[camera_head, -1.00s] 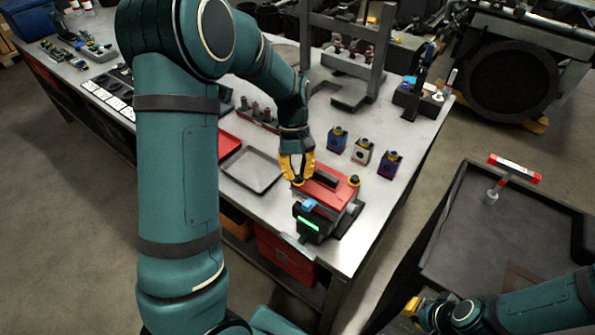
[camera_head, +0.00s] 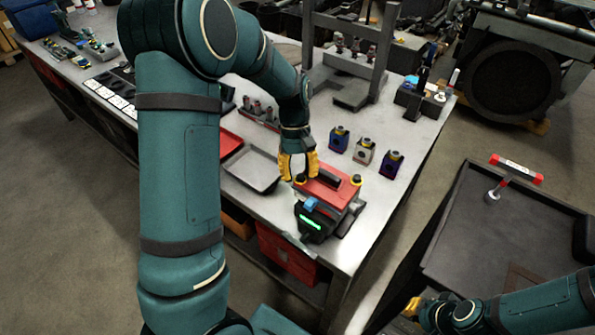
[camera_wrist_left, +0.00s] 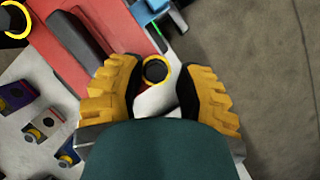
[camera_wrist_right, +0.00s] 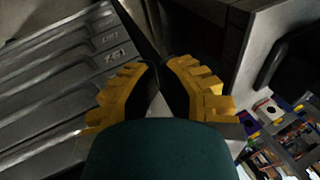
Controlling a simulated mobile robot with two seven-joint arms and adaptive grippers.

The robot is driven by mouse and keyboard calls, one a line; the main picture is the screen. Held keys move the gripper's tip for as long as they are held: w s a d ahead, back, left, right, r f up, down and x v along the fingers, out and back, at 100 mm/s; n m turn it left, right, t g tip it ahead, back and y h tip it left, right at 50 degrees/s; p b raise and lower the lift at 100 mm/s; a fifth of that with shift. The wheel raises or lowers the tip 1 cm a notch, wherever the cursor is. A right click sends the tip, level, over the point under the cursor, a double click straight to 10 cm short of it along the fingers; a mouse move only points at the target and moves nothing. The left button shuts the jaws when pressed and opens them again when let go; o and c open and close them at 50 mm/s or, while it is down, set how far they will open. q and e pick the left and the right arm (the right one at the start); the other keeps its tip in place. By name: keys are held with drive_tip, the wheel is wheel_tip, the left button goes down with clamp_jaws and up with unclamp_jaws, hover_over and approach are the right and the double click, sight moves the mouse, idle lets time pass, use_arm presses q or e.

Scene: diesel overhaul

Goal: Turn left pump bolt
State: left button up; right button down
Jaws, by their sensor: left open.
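The pump is a red-topped unit (camera_head: 325,188) with a dark handle and a green-lit front, near the front right of the bench. The left pump bolt (camera_wrist_left: 155,70), dark with a yellow ring, shows in the left wrist view between the fingertips, with a gap on each side. My left gripper (camera_head: 299,178) is open, pointing down at this bolt, and partly hides it in the head view. The other yellow-ringed bolt (camera_head: 355,180) is at the pump's right end. My right gripper (camera_head: 411,307) is low at the right, away from the pump; its fingertips look together and empty (camera_wrist_right: 160,68).
Several small blocks, blue (camera_head: 339,140), white (camera_head: 363,151) and purple (camera_head: 391,163), stand behind the pump. A grey tray (camera_head: 252,187) lies left of it. A dark cart (camera_head: 480,250) with a red-ended T-shaped tool (camera_head: 515,170) is at the right.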

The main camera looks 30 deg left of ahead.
use_arm(q)
drive_tip(key=v, duration=0.8)
use_arm(e)
drive_tip(key=shift+w, duration=0.1)
drive_tip(key=shift+f, duration=0.15)
